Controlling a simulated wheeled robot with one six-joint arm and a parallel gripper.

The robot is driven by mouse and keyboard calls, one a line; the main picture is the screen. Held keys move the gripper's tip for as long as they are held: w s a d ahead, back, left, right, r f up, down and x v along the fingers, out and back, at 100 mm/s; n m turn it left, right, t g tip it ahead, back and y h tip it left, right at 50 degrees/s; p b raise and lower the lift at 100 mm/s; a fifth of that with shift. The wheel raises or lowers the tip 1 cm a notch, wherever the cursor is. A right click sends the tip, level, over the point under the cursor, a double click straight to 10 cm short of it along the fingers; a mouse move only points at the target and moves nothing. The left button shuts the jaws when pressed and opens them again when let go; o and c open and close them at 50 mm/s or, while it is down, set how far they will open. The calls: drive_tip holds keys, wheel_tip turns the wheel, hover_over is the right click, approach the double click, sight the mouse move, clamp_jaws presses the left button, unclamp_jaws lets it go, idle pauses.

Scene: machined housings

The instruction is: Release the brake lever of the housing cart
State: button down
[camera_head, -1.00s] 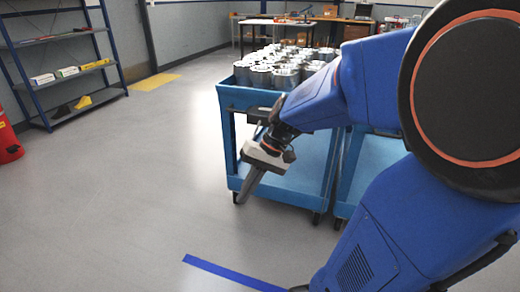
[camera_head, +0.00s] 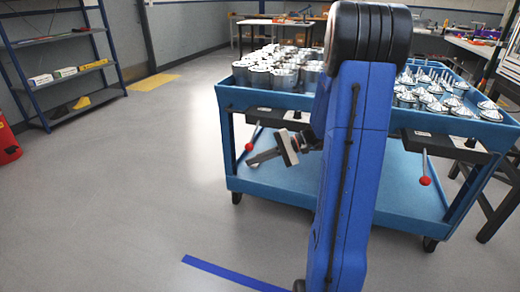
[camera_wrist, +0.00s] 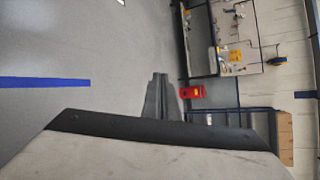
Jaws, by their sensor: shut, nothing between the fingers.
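A blue cart (camera_head: 262,99) bearing large silver machined housings (camera_head: 272,75) stands left of centre in the head view. A lever with a red knob (camera_head: 249,147) hangs at its front left. My gripper (camera_head: 250,163) is beside the cart front, its fingers shut and pointing left, with the tips just below the knob in the picture. I cannot tell whether they touch it. In the wrist view the shut fingers (camera_wrist: 158,95) hold nothing, and no lever shows there. My arm hides the middle of the cart front.
To the right, a blue top (camera_head: 445,122) bears smaller pointed metal parts; a second red-knobbed lever (camera_head: 425,181) hangs below it. A dark shelf rack (camera_head: 60,40) and a red container (camera_head: 8,145) stand at left. Blue tape (camera_head: 230,273) marks the floor. Open floor lies left of the cart.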

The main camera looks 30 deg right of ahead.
sight(254, 135)
drive_tip(key=w+d+f+m+t, duration=0.2)
drive_tip(key=d+f+t, duration=0.1)
drive_tip(key=d, duration=0.6)
drive_tip(key=w+d+f+m+t, duration=0.3)
drive_tip(key=d+t, duration=0.2)
drive_tip(key=d, duration=0.5)
drive_tip(key=shift+f+m, duration=0.15)
drive_tip(key=shift+m, duration=0.15)
drive_tip(key=w+a+r, duration=0.2)
drive_tip(key=w+a, duration=0.3)
drive_tip(key=a, duration=0.5)
drive_tip(key=shift+w, duration=0.4)
drive_tip(key=shift+r, duration=0.1)
drive_tip(key=shift+r, duration=0.1)
